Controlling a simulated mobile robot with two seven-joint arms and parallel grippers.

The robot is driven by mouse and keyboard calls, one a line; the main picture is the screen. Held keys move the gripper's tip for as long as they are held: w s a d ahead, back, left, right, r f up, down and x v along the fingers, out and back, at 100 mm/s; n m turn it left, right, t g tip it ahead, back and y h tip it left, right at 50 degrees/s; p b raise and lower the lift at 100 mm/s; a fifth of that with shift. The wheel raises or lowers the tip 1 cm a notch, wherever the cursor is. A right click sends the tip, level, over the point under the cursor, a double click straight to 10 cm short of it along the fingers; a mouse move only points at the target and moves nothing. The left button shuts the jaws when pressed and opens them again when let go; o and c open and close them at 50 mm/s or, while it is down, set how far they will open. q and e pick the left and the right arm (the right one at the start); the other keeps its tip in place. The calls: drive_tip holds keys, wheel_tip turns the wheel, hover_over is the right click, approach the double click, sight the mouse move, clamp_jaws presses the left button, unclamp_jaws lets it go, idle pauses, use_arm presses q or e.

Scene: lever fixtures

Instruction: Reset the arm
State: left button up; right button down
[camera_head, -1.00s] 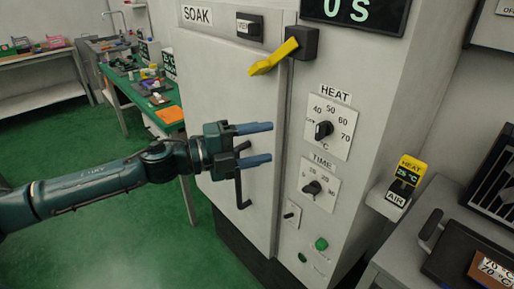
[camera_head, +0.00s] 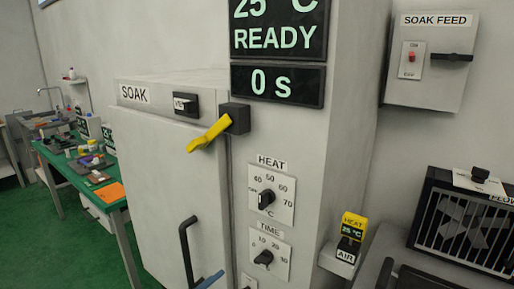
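The tall grey SOAK cabinet (camera_head: 155,150) stands in the middle, its door looking closed. A yellow lever (camera_head: 210,134) on a black mount slants down to the left at the door's upper right edge. A black door handle (camera_head: 186,252) is on the door below. The HEAT dial (camera_head: 266,199) and TIME dial (camera_head: 264,257) are on the front panel. The display (camera_head: 278,38) reads 25 °C READY, 0 s. Only a blue fingertip of my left gripper (camera_head: 209,280) shows at the bottom edge, near the handle; the rest is out of frame. My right gripper is not in view.
A SOAK FEED box (camera_head: 432,62) with a black lever is on the wall at right. A yellow HEAT/AIR unit (camera_head: 350,238) and a black grille unit (camera_head: 465,225) are at lower right. A green workbench (camera_head: 115,195) with clutter stands left.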

use_arm(q)
drive_tip(key=s+a+f+n+g+y, duration=0.2)
drive_tip(key=s+a+f+n+y, duration=0.2)
drive_tip(key=s+f+n, duration=0.2)
drive_tip(key=s+a+f+n+g+y, duration=0.2)
drive_tip(key=s+a+f+n+y, duration=0.2)
drive_tip(key=s+f, duration=0.6)
wheel_tip(320, 180, down, 4)
drive_tip(key=shift+s+r+n, duration=0.15)
drive_tip(key=shift+s+n, duration=0.2)
drive_tip(key=shift+n, duration=0.85)
drive_tip(key=shift+a, duration=0.1)
